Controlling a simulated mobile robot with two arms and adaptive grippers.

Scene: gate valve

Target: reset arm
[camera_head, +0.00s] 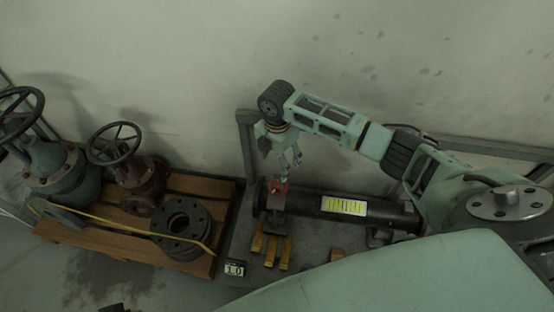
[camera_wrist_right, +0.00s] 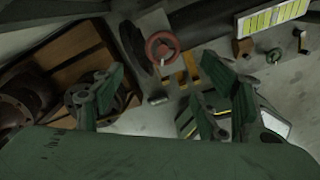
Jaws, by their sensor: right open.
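My right gripper (camera_head: 288,158) hangs open and empty from my green right arm, above the left end of a black pipe (camera_head: 310,205). A small red handwheel (camera_head: 278,186) sits on a valve at that end of the pipe, just below the fingertips and apparently apart from them. In the right wrist view the red handwheel (camera_wrist_right: 162,48) lies beyond the spread green fingers of the gripper (camera_wrist_right: 160,100), with nothing between them. My left gripper is in neither view.
A wooden pallet (camera_head: 222,200) on the left carries large valves with handwheels (camera_head: 114,144) and a stack of flanges (camera_head: 182,222). Yellow blocks (camera_head: 271,252) and a 10 marker (camera_head: 234,268) lie before the pipe. A grey post (camera_head: 246,160) stands left of the gripper; the wall is behind.

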